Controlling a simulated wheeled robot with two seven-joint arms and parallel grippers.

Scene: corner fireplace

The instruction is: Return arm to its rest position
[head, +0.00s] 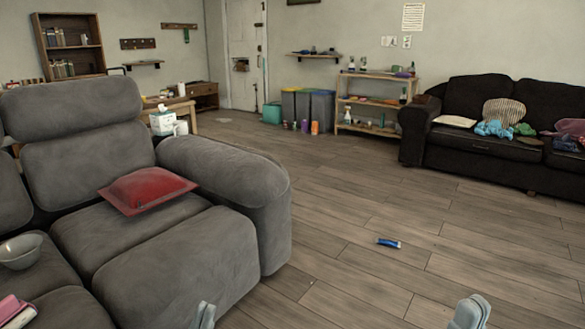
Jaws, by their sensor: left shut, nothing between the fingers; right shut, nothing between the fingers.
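My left gripper (204,315) shows only its tip at the bottom edge, in front of the grey sofa. It is shut and empty. My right gripper (469,312) shows at the bottom right, over the wooden floor. It is shut and empty. Neither gripper touches anything that I can see. The rest of both arms is out of view.
The grey sofa (170,260) fills the left, with a red cushion (147,188), a bowl (20,251) and books (14,311) on it. A blue object (388,242) lies on the floor (340,270). A dark sofa (470,140) stands far right. Open floor lies between.

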